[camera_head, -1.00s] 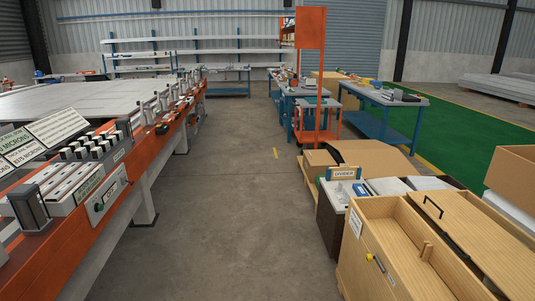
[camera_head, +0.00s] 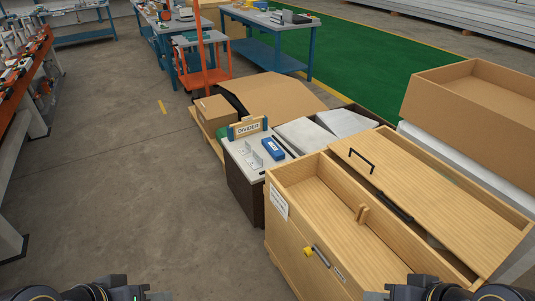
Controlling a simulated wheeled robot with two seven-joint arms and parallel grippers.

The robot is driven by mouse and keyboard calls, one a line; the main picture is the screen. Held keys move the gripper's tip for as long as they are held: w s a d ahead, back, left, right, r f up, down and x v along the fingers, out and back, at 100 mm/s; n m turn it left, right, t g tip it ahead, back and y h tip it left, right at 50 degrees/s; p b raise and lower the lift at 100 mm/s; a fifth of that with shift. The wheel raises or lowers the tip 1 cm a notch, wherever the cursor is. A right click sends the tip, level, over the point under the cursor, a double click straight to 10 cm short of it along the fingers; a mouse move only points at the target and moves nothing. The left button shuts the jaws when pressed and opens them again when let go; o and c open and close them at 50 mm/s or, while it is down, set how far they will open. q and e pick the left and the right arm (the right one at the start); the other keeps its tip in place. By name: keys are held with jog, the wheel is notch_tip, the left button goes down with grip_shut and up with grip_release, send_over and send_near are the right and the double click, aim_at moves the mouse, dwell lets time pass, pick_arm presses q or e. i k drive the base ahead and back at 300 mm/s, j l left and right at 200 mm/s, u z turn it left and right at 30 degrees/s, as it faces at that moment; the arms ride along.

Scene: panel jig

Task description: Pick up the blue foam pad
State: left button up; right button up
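A small blue block with a white label (camera_head: 273,149), which looks like the blue foam pad, lies on the light grey top of a dark cabinet (camera_head: 245,160) right of centre. It sits in front of a sign reading DIVIDER (camera_head: 249,127) and beside small upright metal pieces (camera_head: 252,158). Parts of my two arms show at the bottom left and bottom right edges, well short of the pad.
A wooden crate (camera_head: 285,180) with a partly open lid (camera_head: 430,190) stands in front of the cabinet. Cardboard boxes (camera_head: 270,97) lie behind it. An open box (camera_head: 470,95) is at right. The floor at left is clear.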

aim_at(273, 148)
jog(key=i+j+u, duration=0.1)
jog(key=i+j, duration=0.15)
jog(key=i, duration=0.4)
jog(key=i+j+u, duration=0.1)
jog(key=i+j, duration=0.15)
jog(key=i, duration=0.4)
jog(key=i+j+u, duration=0.1)
jog(key=i, duration=0.6)
jog(key=i+j+u, duration=0.15)
jog(key=i, duration=0.5)
